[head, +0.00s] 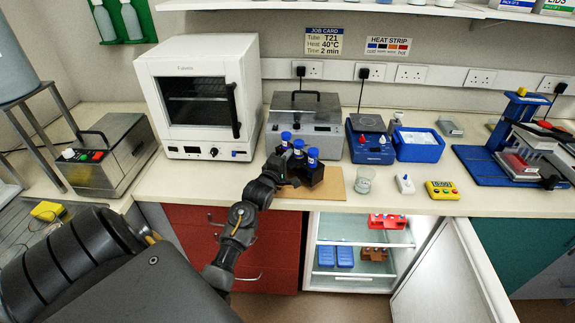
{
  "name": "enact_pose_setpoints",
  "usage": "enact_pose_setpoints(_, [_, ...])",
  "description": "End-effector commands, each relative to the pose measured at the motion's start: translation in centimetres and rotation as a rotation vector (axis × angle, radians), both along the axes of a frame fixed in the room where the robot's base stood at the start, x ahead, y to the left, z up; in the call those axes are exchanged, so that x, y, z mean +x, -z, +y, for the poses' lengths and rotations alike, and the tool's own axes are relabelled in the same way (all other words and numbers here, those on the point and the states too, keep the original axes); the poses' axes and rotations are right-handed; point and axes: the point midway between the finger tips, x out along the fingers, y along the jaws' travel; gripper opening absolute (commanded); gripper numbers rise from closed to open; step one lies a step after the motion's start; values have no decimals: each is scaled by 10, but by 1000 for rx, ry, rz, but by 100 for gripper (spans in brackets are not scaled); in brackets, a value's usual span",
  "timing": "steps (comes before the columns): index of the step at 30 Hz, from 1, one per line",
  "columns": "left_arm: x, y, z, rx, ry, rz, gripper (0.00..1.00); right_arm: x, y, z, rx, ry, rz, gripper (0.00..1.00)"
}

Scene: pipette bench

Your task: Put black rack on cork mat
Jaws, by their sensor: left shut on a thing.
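The black rack (312,175) holds several tubes with blue caps and stands upright at the middle of the bench front. The tan cork mat (328,188) lies flat on the bench, directly under and around the rack in the picture; its left part is hidden by the rack and my gripper. I cannot tell whether the rack's base touches the mat. My left gripper (282,174) reaches in from the lower left and is shut on the left side of the black rack; its fingertips are partly hidden. My right gripper is not in view.
A grey lidded bath (305,127) and a white oven (200,95) stand behind. A glass beaker (363,181), a small white item (404,184) and a yellow timer (442,190) stand to the right. Below, a fridge with its door (450,275) open holds racks.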

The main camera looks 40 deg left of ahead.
Motion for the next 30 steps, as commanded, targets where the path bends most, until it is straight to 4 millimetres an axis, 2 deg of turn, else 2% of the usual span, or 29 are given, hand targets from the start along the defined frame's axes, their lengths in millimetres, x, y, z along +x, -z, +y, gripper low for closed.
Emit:
enact_pose_setpoints(6, [2,25,2,0,0,3,0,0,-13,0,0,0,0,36])
enact_pose_setpoints(9, [2,32,2,1,0,0,0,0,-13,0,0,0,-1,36])
enact_pose_setpoints(20, [2,37,2,1,0,0,0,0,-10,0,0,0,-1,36])
enact_pose_setpoints(21, [2,36,2,0,0,2,16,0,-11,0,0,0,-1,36])
enact_pose_setpoints(25, [1,36,1,0,0,2,33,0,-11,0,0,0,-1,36])
enact_pose_setpoints(30, [2,36,2,0,0,2,33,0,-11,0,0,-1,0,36])
